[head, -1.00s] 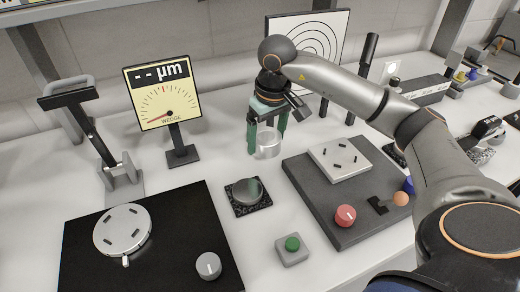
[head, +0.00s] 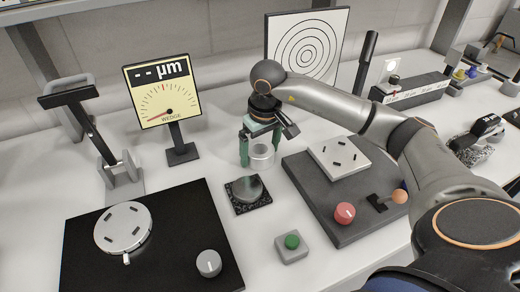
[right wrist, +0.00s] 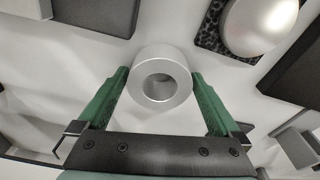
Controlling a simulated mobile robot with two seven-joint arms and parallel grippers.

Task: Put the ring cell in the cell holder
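The ring cell (head: 261,157) is a short silver ring with a round hole. In the right wrist view, the ring cell (right wrist: 161,75) sits between the green fingertips. I cannot tell for sure which fixture is the cell holder. A round silver plate with slots (head: 123,222) is on the black base at left, and a white square plate with dark pins (head: 339,157) is on the grey base at right. My left gripper is not in view.
A glassy dome (head: 248,188) rests on the speckled pad (head: 250,207). A green-button box (head: 291,248), red knob (head: 345,213) and grey knob (head: 208,263) stand in front. The wedge gauge (head: 163,95), lever press (head: 110,150) and ringed target (head: 305,45) stand behind.

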